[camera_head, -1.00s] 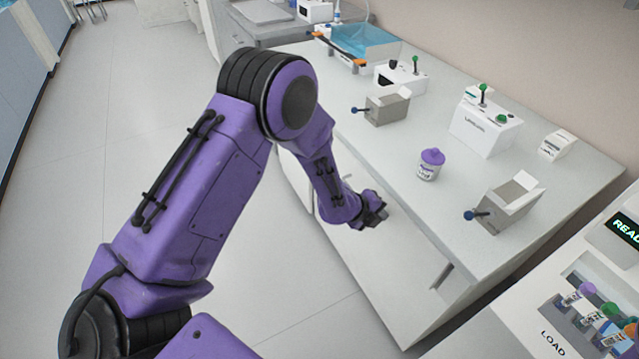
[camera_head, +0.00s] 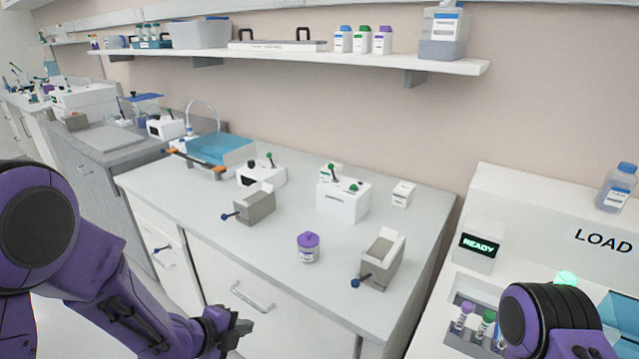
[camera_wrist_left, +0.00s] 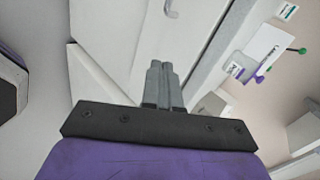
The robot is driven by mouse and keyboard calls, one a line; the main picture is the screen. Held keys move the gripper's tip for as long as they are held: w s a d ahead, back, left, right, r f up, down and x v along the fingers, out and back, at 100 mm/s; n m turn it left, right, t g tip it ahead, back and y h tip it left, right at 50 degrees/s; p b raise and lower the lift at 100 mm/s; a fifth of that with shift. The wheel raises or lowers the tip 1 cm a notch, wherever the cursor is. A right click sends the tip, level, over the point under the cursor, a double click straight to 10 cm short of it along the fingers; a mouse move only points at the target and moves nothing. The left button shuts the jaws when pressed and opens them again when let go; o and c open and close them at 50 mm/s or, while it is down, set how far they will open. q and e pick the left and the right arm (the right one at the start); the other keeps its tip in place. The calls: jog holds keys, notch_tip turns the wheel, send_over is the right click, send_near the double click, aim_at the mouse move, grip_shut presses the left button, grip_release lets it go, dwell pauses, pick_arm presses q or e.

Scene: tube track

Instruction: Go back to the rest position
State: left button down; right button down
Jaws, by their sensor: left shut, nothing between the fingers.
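My left gripper (camera_head: 238,326) hangs low at the front of the bench, in front of the cabinet doors. In the left wrist view its two grey fingers (camera_wrist_left: 160,84) are pressed together with nothing between them. My left arm comes in from the left in the head view. A purple arm part of mine shows at the lower right of the head view, but the right gripper is out of frame.
The bench top (camera_head: 215,242) holds a purple-capped jar (camera_head: 308,249), two grey boxes with blue knobs (camera_head: 254,205) and a white device (camera_head: 342,199). A cabinet handle (camera_head: 252,297) is near the left gripper. A machine reading READY (camera_head: 479,246) and a tube rack (camera_head: 477,326) are at the right.

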pick_arm(q)
jog(key=s+a+f+n+y, duration=0.3)
jog(key=f+n, duration=0.1)
jog(key=n, duration=0.8)
jog(key=s+a+f+n+y, duration=0.2)
jog(key=s+a+f+n, duration=0.15)
jog(key=n, duration=0.75)
jog(key=s+a+f+n+g+y, duration=0.1)
jog(key=s+f+n+g, duration=0.1)
jog(key=s+f, duration=0.4)
jog(key=s+a+f+n+g+y, duration=0.2)
jog(key=s+f, duration=0.4)
jog(key=s, duration=0.9)
jog(key=shift+a+f+n+g, duration=0.25)
jog(key=shift+n+g, duration=0.35)
jog(key=shift+n, duration=0.4)
